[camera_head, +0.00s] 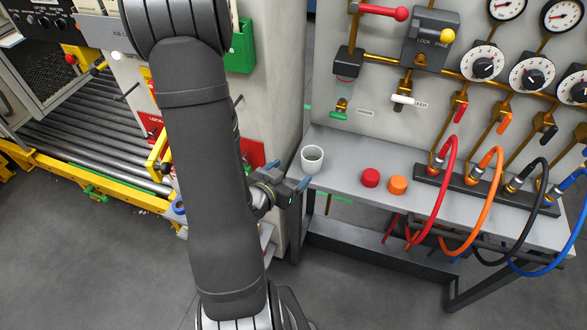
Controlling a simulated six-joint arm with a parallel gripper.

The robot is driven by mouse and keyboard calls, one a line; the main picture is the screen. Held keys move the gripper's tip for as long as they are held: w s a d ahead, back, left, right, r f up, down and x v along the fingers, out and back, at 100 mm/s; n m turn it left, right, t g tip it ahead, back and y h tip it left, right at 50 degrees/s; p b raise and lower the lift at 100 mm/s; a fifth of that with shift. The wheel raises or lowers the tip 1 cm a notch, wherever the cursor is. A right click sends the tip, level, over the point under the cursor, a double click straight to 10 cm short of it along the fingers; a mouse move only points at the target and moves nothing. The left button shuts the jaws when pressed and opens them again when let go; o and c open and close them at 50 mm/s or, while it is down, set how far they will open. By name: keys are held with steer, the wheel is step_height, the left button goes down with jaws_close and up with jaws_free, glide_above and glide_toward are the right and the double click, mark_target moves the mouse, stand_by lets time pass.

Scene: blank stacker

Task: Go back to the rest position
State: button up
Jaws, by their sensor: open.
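My gripper (303,184) is at the left end of the grey bench, just left of and a little below a white cup (312,159). Its two blue-tipped fingers are apart, with nothing seen between them. My arm crosses the left-centre of the view from top to bottom and hides part of the gripper's body. The cup stands upright on the bench with something greyish inside. I cannot tell whether a fingertip touches the bench or the cup.
The bench (336,178) also holds a red cap (371,178), an orange cap (398,185) and a dark hose block (480,190). Hoses loop over its front edge. A gauge panel (385,60) rises behind. A roller conveyor (90,150) lies left. Floor in front is clear.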

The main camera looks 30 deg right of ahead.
mark_target(317, 150)
stand_by(0.4)
steer(key=x, duration=1.2)
steer(key=shift+r, duration=0.75)
steer(key=shift+a+f, duration=0.1)
